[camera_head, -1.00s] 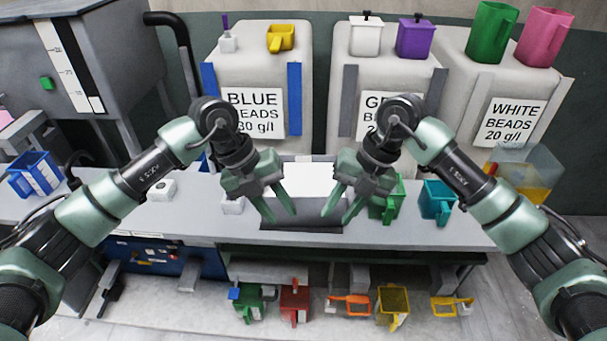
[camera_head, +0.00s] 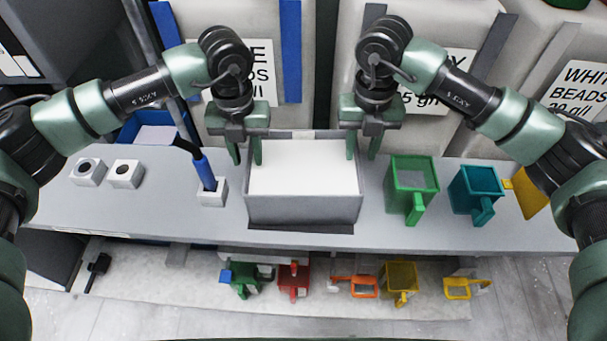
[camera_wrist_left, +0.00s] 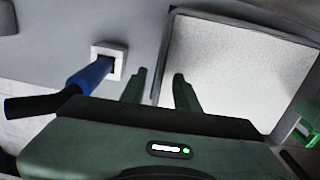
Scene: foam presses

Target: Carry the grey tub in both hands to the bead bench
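The grey tub (camera_head: 303,212), full of white beads (camera_head: 303,167), stands upright near the front edge of the grey bench (camera_head: 130,205). My left gripper (camera_head: 246,152) points down at its back left corner, fingers apart. In the left wrist view the tub's left wall (camera_wrist_left: 160,65) runs up between the level of the two fingers of my left gripper (camera_wrist_left: 160,88), one outside, one over the beads; contact cannot be told. My right gripper (camera_head: 361,146) points down at the back right corner, fingers apart, one on each side of the right wall's line.
A blue-handled tool (camera_head: 203,170) stands in a white holder (camera_head: 212,192) close left of the tub. A green jug (camera_head: 411,187) and a teal jug (camera_head: 476,190) stand to the right. Two white blocks (camera_head: 124,174) sit further left. Bead containers (camera_head: 440,120) stand behind. Several scoops lie on a lower shelf.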

